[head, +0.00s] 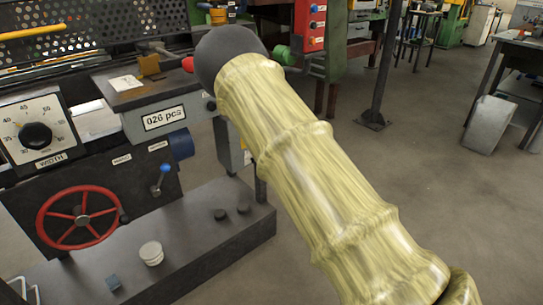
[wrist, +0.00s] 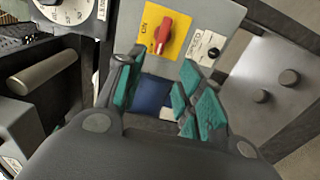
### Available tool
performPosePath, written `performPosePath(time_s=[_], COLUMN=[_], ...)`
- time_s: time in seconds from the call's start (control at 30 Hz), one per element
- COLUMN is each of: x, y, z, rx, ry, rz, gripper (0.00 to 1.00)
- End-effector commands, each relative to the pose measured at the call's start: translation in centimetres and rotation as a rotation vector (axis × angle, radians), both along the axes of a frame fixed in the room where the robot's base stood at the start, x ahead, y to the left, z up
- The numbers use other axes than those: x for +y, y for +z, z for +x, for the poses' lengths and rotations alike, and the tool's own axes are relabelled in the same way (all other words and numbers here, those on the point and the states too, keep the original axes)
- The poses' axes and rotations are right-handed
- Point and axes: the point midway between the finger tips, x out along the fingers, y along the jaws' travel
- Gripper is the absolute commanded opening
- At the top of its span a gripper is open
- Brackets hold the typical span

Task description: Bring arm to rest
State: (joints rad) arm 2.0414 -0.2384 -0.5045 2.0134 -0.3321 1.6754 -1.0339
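My arm (head: 310,175), in a yellowish ribbed sleeve, reaches from the lower right up to the machine in the head view. Its dark rounded end (head: 226,56) is in front of the machine, and my gripper is hidden behind it there. In the wrist view my gripper (wrist: 164,82) is open, with teal pads on both sides of a clear gap. I see nothing held. A dark blue part (wrist: 153,95) shows through the gap. Beyond the fingertips, a red rotary switch (wrist: 163,35) on a yellow plate sits on a grey panel.
The machine carries a width dial (head: 36,135), a red handwheel (head: 78,216), a blue-tipped lever (head: 162,178) and a "026 pcs" display (head: 164,118). A red control box (head: 311,25) stands behind my arm. Open floor (head: 440,190) lies to the right, with a tilted grey panel (head: 488,126).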

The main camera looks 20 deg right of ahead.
Motion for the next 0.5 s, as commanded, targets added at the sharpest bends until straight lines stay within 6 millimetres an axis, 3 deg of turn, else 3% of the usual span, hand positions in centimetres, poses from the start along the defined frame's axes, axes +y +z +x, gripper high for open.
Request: performPosePath(time_s=[0.3,0.37,0.5], x=[-0.1,-0.3,-1.3], y=[-0.5,-1.5,-6.5], z=[-0.2,-0.6,-2.9], rx=[0.013,0.042,0.184], ry=[-0.008,-0.025,-0.116], rz=[0.009,0.027,0.135], gripper=[0.37,0.37,0.37])
